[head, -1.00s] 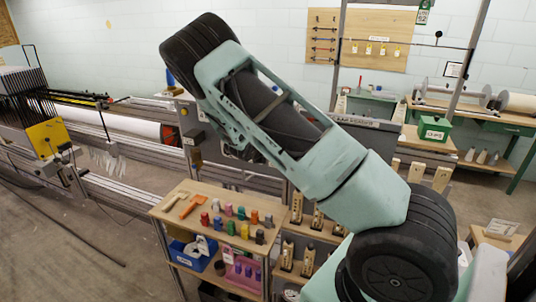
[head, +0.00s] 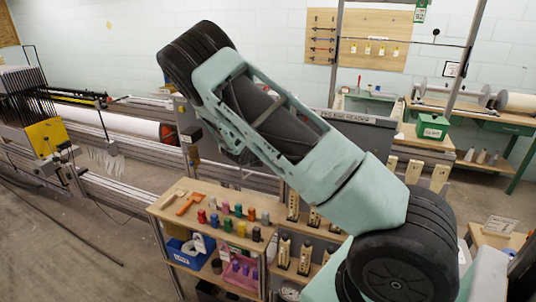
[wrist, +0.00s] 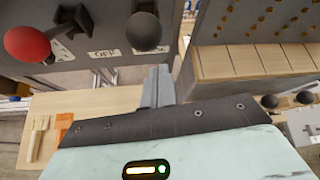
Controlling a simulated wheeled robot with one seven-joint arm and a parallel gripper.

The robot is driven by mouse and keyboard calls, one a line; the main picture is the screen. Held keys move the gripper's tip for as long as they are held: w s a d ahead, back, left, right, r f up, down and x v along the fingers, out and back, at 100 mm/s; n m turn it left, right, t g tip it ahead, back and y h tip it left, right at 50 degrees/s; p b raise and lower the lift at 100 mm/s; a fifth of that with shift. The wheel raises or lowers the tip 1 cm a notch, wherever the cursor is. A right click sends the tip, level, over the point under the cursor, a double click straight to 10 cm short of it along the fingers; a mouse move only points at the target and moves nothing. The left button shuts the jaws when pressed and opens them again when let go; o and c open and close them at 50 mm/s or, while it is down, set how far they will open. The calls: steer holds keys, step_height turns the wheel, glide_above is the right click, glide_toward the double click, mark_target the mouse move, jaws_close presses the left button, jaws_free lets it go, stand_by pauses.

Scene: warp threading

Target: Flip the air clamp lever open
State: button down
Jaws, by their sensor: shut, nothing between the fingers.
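In the wrist view, a grey panel (wrist: 85,55) spans the upper left. A lever with a red ball knob (wrist: 27,43) is at its left, and a lever with a dark ball knob (wrist: 143,31) is further right. A label reading OFF (wrist: 104,52) sits between them; which knob belongs to the air clamp is not clear. My gripper (wrist: 158,72) is shut and empty, its tips just below and right of the dark knob. Contact cannot be told. In the head view my arm crosses the middle and the gripper and levers cannot be made out.
A wooden cart (head: 175,205) with colored spools and tools stands below my arm. A loom frame with a white roll (head: 135,126) lies to the left. A green box (head: 432,127) stands on a bench at the right. A wooden ledge (wrist: 255,62) is right of the gripper.

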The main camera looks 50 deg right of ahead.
steer(key=b+v, duration=0.2)
steer(key=v, duration=0.7)
steer(key=shift+s+a, duration=0.25)
steer(key=shift+a, duration=0.15)
steer(key=s+a+f+m+g+y+b, duration=0.15)
steer(key=s+a+m+y, duration=0.45)
steer(key=a, duration=0.6)
steer(key=s+a+m+g+y+b, duration=0.15)
steer(key=s+a+m, duration=0.25)
steer(key=s+a, duration=0.65)
steer(key=s+a+r+m+y+b, duration=0.1)
steer(key=s+a+m+y, duration=0.1)
steer(key=s+a, duration=0.5)
steer(key=s+a+r+m+y+b, duration=0.1)
steer(key=s+a+m, duration=0.3)
steer(key=s+a, duration=0.4)
steer(key=shift+s+a+r+g+y, duration=0.25)
steer(key=shift+s+r+g+y, duration=0.1)
steer(key=shift+s+y, duration=0.15)
